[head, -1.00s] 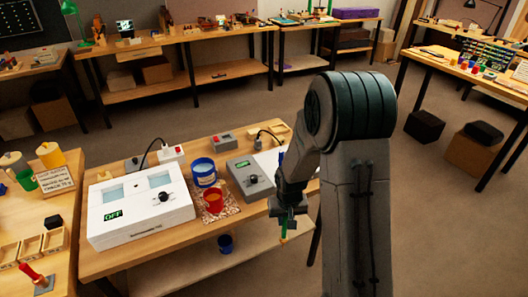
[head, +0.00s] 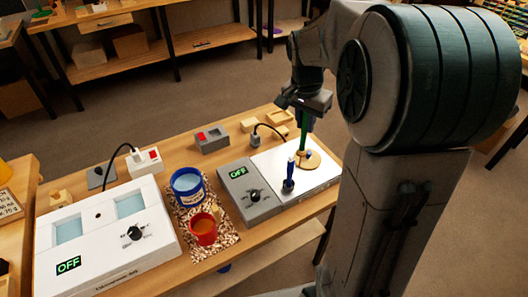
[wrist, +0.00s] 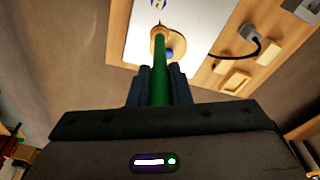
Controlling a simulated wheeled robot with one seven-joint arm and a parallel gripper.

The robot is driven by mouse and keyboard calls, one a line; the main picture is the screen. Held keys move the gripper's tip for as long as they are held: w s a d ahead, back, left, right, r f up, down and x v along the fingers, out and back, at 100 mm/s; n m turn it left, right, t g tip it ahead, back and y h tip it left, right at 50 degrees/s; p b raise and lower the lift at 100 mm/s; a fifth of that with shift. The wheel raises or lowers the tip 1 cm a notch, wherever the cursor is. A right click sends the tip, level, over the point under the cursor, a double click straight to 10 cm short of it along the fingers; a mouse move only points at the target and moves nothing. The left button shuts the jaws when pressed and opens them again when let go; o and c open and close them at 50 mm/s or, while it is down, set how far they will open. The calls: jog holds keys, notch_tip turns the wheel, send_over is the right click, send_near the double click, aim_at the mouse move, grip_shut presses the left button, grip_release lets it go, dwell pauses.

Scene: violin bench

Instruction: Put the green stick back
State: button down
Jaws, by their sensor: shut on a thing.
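My gripper (head: 304,104) is shut on the green stick (head: 304,130), which points down over the right end of the bench. The stick also shows in the wrist view (wrist: 160,75) between the two dark fingers, with a tan tip at its far end. The tip is at or just above a tan round disc (head: 312,160) on the white plate (head: 270,158); I cannot tell whether they touch. The disc also shows in the wrist view (wrist: 177,46), with a small blue spot beside the stick. An upright blue stick (head: 290,172) stands left of the disc.
Left of the plate are a grey control box (head: 240,180) reading OFF, a blue pot (head: 187,186) and a red pot (head: 203,230). A white device (head: 105,240) fills the bench's left. A black cable (head: 270,128) and wooden blocks (head: 250,124) lie behind the plate.

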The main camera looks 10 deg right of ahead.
jog(key=w+a+f+p, duration=0.3)
jog(key=w+a+f, duration=0.4)
jog(key=w+f, duration=0.2)
jog(key=shift+a+f, duration=0.35)
jog(key=shift+f, duration=0.55)
jog(key=shift+f, duration=0.15)
jog(key=c, duration=1.3)
grip_release()
jog(key=shift+c, duration=0.2)
